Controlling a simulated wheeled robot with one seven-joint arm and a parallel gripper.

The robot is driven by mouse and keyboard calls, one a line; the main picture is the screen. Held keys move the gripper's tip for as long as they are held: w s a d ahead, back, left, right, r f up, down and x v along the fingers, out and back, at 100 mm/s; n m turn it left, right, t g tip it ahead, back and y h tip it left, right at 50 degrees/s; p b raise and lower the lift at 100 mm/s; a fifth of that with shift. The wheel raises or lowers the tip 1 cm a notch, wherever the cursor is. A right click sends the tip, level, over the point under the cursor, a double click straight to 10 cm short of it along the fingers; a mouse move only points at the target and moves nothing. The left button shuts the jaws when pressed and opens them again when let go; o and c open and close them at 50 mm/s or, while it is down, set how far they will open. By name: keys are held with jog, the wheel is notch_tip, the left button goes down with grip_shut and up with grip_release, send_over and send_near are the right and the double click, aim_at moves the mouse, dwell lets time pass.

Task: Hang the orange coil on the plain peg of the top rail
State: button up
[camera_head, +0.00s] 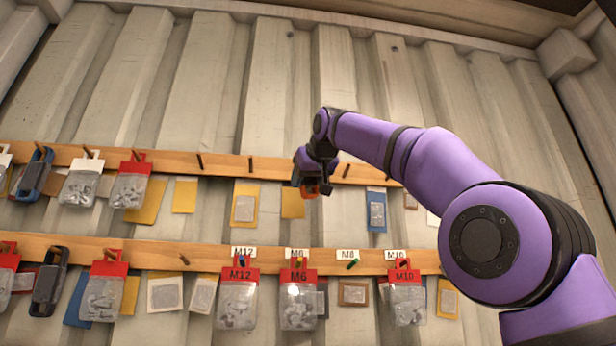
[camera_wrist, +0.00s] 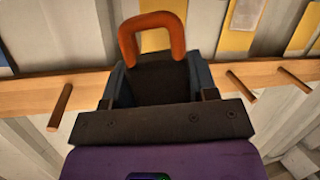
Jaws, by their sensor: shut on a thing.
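The orange coil (camera_head: 310,191) is a small rounded loop held in my gripper (camera_head: 312,182), in front of the top rail (camera_head: 222,165). In the wrist view the coil (camera_wrist: 178,38) stands out beyond the jaws, which are shut on it, and is apart from any peg I can see. Bare brown pegs on the top rail include one right of my gripper (camera_head: 346,170) and two left of it, a nearer one (camera_head: 251,165) and a farther one (camera_head: 199,161). The wrist view shows bare pegs on both sides of the jaws. My gripper hides part of the rail.
A white-topped bag (camera_head: 82,185), a red-topped bag (camera_head: 131,188) and a blue tool (camera_head: 35,175) hang at the left of the top rail. The lower rail (camera_head: 210,252) carries labelled bags and coloured pegs. The ribbed wall above is clear.

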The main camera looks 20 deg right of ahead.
jog(key=shift+w+d+f, duration=0.15)
jog(key=shift+w+d, duration=0.05)
jog(key=shift+w, duration=0.85)
jog(key=shift+w+d+f, duration=0.1)
jog(key=shift+w+d, duration=0.1)
jog(key=shift+w, duration=0.85)
jog(key=shift+w, duration=0.1)
jog(key=o, duration=1.1)
jog(key=v, duration=1)
jog(key=shift+s, duration=0.4)
